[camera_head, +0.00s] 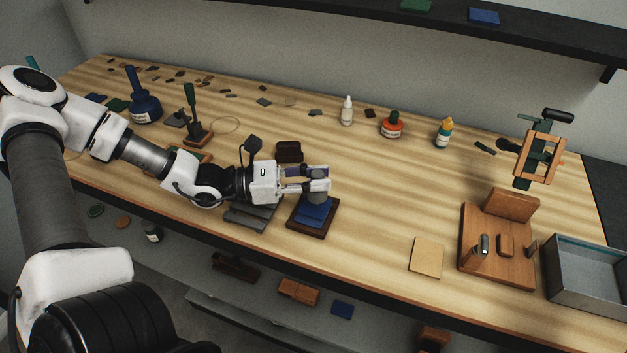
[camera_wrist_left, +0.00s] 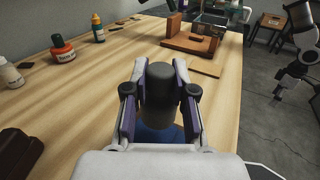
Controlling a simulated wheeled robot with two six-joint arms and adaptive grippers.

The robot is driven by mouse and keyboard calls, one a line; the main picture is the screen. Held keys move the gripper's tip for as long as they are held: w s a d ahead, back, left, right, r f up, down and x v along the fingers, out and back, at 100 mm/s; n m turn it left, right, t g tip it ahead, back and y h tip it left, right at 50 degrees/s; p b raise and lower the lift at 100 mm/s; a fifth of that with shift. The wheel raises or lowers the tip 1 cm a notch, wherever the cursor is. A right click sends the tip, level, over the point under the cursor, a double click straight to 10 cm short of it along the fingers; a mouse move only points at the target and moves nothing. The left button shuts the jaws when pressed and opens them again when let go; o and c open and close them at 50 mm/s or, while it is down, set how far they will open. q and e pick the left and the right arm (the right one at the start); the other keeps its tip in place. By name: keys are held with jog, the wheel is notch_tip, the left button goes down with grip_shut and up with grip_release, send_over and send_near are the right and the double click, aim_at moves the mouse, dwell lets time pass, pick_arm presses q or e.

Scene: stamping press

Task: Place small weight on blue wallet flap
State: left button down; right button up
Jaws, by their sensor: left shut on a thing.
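My left gripper (camera_head: 318,184) is shut on a small dark grey cylindrical weight (camera_head: 317,195). The weight also shows between the fingers in the left wrist view (camera_wrist_left: 161,90). The blue wallet (camera_head: 314,213) lies on a dark brown board (camera_head: 303,228), directly under the weight. In the left wrist view the blue wallet (camera_wrist_left: 158,136) shows below the weight, mostly hidden by the weight and gripper. I cannot tell whether the weight touches the flap. My right gripper is not in view.
A dark grey stepped block (camera_head: 250,216) stands left of the board, under my wrist. A dark brown block (camera_head: 289,151) is just behind the gripper. A tan sheet (camera_head: 426,257) and a wooden fixture (camera_head: 497,245) stand to the right. The tabletop between is clear.

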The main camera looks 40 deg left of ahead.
pick_arm(q)
jog(key=shift+w+a, duration=0.3)
jog(key=shift+a, duration=0.2)
notch_tip(320, 180, down, 4)
jog(key=shift+s+d+r+b, duration=0.1)
jog(key=shift+r+b, duration=0.15)
jog(key=shift+b, duration=0.4)
jog(key=shift+f, duration=0.2)
jog(key=shift+w, duration=0.2)
jog(key=shift+r, duration=0.1)
jog(key=shift+s, duration=0.15)
jog(key=shift+f, duration=0.2)
jog(key=c, duration=1)
grip_release()
jog(key=shift+o, duration=0.2)
